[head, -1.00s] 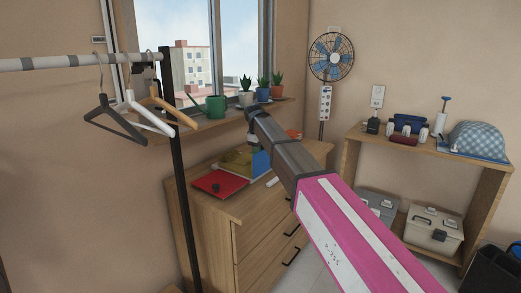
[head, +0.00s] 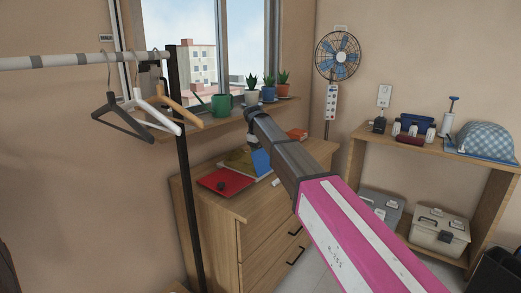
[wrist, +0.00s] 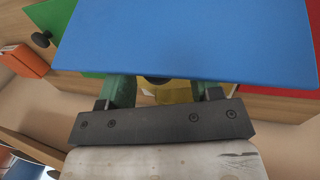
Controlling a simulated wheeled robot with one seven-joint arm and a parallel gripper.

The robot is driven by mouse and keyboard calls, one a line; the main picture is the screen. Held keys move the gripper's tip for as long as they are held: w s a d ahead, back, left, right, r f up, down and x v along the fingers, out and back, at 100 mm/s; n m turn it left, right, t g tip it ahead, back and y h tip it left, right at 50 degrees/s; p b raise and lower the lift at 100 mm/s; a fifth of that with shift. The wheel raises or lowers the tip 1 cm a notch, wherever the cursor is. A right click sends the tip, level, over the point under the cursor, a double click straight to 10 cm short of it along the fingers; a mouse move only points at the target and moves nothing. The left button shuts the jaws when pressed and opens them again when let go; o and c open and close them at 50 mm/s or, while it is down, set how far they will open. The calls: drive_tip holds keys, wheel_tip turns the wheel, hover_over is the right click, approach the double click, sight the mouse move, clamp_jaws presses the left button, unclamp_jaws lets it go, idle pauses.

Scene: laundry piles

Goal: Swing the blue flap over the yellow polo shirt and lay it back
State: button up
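The blue flap (wrist: 190,42) fills the upper middle of the wrist view, raised and hiding the ends of my fingers. In the head view the blue flap (head: 261,161) stands tilted on the dresser, beside the yellow polo shirt (head: 238,161). Some of the yellow shirt (wrist: 175,95) shows between my fingers in the wrist view. My gripper (wrist: 163,90) has its two green fingers wide apart, close against the flap. Part of a dark knob shows between them at the flap's edge; I see no finger closed on it. The red flap (head: 224,181) lies flat with a black knob.
A green flap (wrist: 70,18) and an orange box (wrist: 24,60) show in the wrist view. The dresser (head: 215,212) stands below the windowsill with potted plants (head: 268,92). A clothes rack (head: 186,190) with hangers stands at left, a shelf (head: 440,148) at right.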

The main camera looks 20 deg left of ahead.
drive_tip(key=shift+r, duration=0.1)
drive_tip(key=v, duration=1)
drive_tip(key=shift+r, duration=0.35)
